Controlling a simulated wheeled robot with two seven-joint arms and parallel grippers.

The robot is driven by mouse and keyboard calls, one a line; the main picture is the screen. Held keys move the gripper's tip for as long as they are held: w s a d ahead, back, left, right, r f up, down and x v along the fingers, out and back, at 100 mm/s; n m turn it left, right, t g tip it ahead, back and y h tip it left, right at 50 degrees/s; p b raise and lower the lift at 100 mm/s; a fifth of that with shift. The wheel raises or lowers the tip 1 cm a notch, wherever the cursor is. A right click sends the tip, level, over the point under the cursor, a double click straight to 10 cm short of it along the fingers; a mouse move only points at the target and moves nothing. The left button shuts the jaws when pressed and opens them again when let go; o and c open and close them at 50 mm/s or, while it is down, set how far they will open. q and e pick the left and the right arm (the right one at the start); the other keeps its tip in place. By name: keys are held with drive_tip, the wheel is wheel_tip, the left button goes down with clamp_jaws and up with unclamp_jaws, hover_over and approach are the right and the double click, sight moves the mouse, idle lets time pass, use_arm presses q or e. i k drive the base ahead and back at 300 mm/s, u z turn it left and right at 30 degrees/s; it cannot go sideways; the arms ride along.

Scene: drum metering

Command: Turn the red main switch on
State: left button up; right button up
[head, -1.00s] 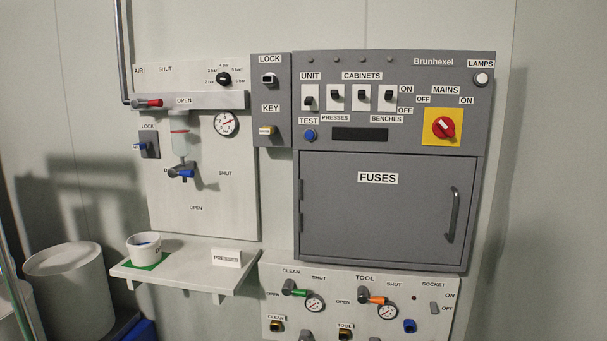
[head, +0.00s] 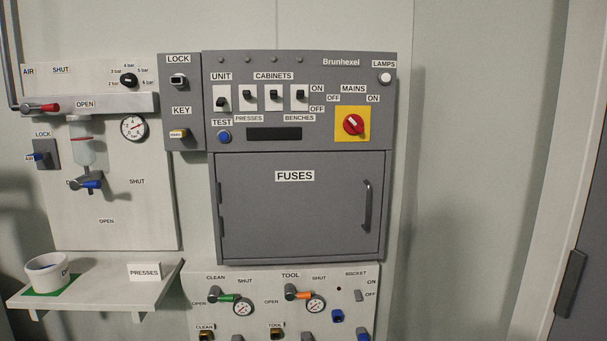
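The red main switch (head: 353,125) is a round red knob on a yellow square plate (head: 340,136), at the upper right of the grey Brunhexel panel (head: 300,68). MAINS is written above it, with OFF at its upper left and ON at its upper right. A pale bar on the knob slants from upper left to lower right, its upper end toward the OFF side. Neither of my grippers shows in the head view.
Below the switch is the closed FUSES door (head: 295,210) with a handle (head: 368,205) at its right. Rocker switches (head: 249,98) sit to the left. A shelf (head: 100,292) juts out at lower left. Bare wall lies right of the panel.

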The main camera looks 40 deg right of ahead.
sight(353, 124)
drive_tip(key=z, duration=1.15)
drive_tip(key=k, duration=0.35)
drive_tip(key=z, duration=0.8)
drive_tip(key=i, duration=0.45)
drive_tip(key=u, duration=0.8)
